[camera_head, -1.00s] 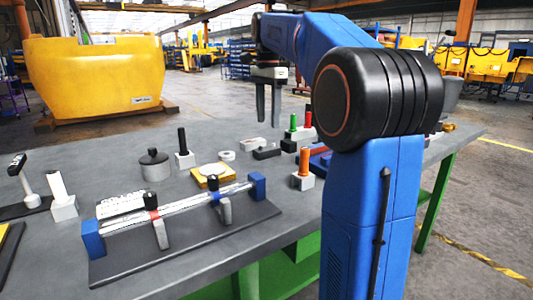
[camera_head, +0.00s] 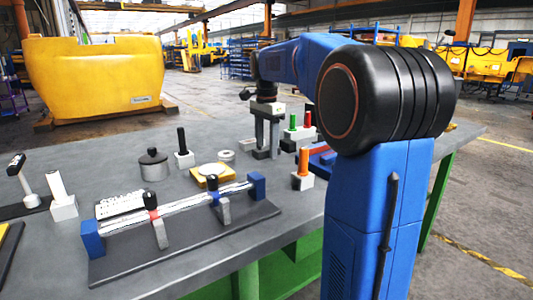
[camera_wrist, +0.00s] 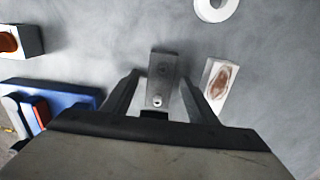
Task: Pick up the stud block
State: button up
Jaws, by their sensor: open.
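A small dark grey block, which I take to be the stud block, lies on the grey table (camera_head: 110,175). In the wrist view the stud block (camera_wrist: 161,82) shows two small round marks on its top and lies between my fingers. My gripper (camera_wrist: 159,84) is open around it, with a gap visible on each side. In the head view my gripper (camera_head: 267,152) points straight down with its fingertips low at the stud block, which the fingers partly hide. I cannot tell the exact fingertip height.
A pale block with a brown oval (camera_wrist: 219,84) lies close to my right finger in the wrist view. A white ring (camera_wrist: 215,8) is beyond. A blue tray (camera_wrist: 55,98) and an orange-pegged block (camera_head: 302,170) stand nearby. A rod fixture (camera_head: 185,240) fills the front.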

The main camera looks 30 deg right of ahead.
aim_at(267, 148)
grip_shut()
notch_tip(267, 148, up, 10)
dwell(0.8)
